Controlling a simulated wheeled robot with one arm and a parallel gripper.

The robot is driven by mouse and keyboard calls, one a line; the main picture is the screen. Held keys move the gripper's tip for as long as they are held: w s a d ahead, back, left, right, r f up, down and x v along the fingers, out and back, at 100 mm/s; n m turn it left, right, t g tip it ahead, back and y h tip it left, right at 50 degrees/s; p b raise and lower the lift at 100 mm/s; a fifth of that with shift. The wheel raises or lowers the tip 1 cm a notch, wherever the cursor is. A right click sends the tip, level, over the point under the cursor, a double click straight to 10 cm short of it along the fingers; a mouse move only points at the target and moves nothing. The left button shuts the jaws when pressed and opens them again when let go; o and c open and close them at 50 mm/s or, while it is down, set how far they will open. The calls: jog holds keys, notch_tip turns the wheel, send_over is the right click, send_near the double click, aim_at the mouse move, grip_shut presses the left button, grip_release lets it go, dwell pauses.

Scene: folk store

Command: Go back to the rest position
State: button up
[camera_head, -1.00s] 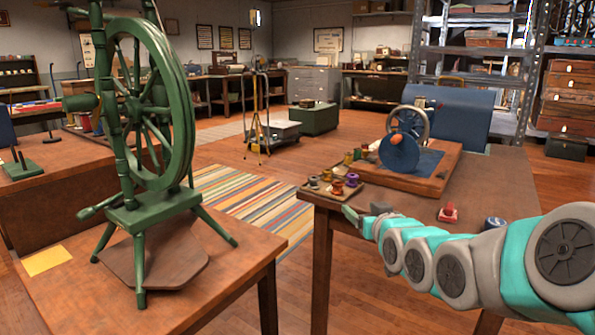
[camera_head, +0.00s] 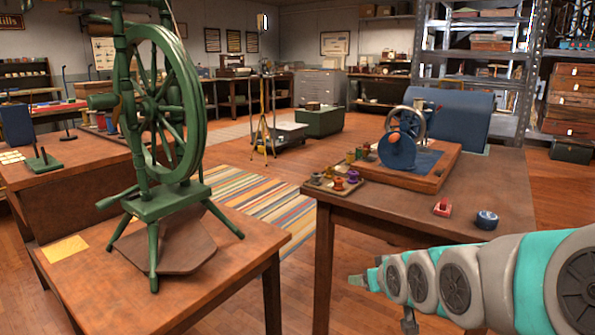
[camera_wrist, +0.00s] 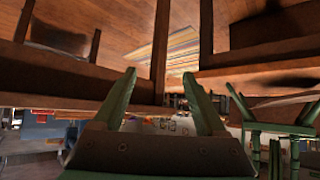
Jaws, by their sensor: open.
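My gripper (camera_wrist: 160,97) shows in the wrist view with its two green fingers apart and nothing between them. In the head view my teal and grey arm reaches in from the lower right. Its tip is low, in front of the right table (camera_head: 475,215) and below its top. The gripper end is small there and partly hidden by the arm. The wrist view looks upside down, with table undersides and legs around the fingers.
A green spinning wheel (camera_head: 160,110) stands on the left table (camera_head: 215,295). The right table bears a wooden board (camera_head: 437,180) with a blue disc, a spool tray (camera_head: 325,187), a red item (camera_head: 443,208) and a dark blue round item (camera_head: 487,220). A striped rug (camera_head: 250,195) lies between the tables.

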jog(key=s+f+g, duration=0.2)
jog(key=s+g, duration=0.1)
jog(key=s, duration=0.7)
jog(key=s+f+m+g+h, duration=0.1)
jog(key=s+f+g, duration=0.2)
jog(key=s, duration=0.8)
jog(key=s+f+g, duration=0.2)
jog(key=s+g, duration=0.3)
jog(key=s, duration=0.6)
jog(key=shift+a+f+m, duration=0.15)
jog(key=shift+f+m, duration=0.1)
jog(key=shift+m, duration=0.05)
